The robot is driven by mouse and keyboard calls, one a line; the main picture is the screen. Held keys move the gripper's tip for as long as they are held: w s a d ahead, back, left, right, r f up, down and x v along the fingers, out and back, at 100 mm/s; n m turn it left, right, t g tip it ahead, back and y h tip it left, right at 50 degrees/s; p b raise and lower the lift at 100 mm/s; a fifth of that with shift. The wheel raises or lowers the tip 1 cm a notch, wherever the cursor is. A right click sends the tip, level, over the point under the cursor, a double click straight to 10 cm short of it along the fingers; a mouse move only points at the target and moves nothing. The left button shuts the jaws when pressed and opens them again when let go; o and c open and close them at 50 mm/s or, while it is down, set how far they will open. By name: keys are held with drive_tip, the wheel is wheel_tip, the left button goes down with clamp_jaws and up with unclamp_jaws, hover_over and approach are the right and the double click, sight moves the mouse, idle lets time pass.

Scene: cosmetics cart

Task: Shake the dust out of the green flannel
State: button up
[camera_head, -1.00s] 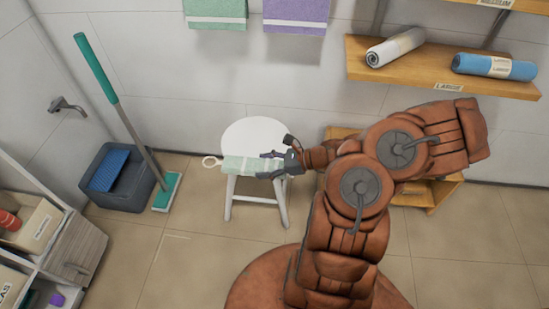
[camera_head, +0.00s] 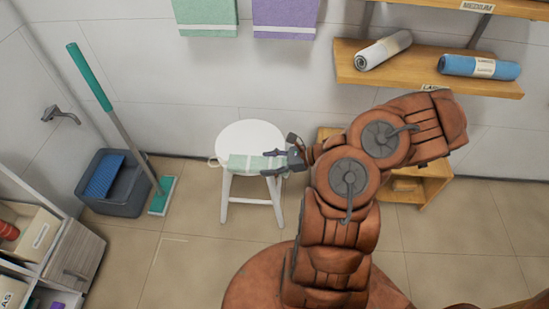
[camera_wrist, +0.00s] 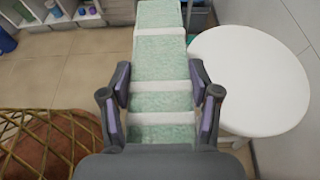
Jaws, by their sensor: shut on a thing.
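The green flannel (camera_head: 254,162) has white stripes and stretches out to the left from my gripper (camera_head: 287,160). It appears in front of the white stool's seat in the head view, with a pale loop at its far left end. In the wrist view the flannel (camera_wrist: 166,58) runs from between the two fingers of my gripper (camera_wrist: 163,100) away toward the top. My gripper is shut on the flannel's near end. The wrist view shows the round white stool (camera_wrist: 250,80) just to the right of the flannel. I cannot tell whether the cloth touches the stool.
A grey mop bucket (camera_head: 118,190) and a green-handled mop (camera_head: 115,110) stand at the left. A shelf unit (camera_head: 70,255) is at the lower left. Wall shelves (camera_head: 430,80) hold rolled towels. A wicker basket (camera_wrist: 45,140) shows in the wrist view. Floor in front of the stool is clear.

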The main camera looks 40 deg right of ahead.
sight(278, 159)
drive_tip(key=a, duration=0.4)
drive_tip(key=shift+r+p, duration=0.1)
drive_tip(key=shift+p, duration=0.2)
drive_tip(key=d, duration=0.7)
drive_tip(key=shift+d+p, duration=0.1)
drive_tip(key=shift+p, duration=0.3)
drive_tip(key=a+p, duration=0.2)
drive_tip(key=a, duration=0.5)
drive_tip(key=shift+d, duration=3.5)
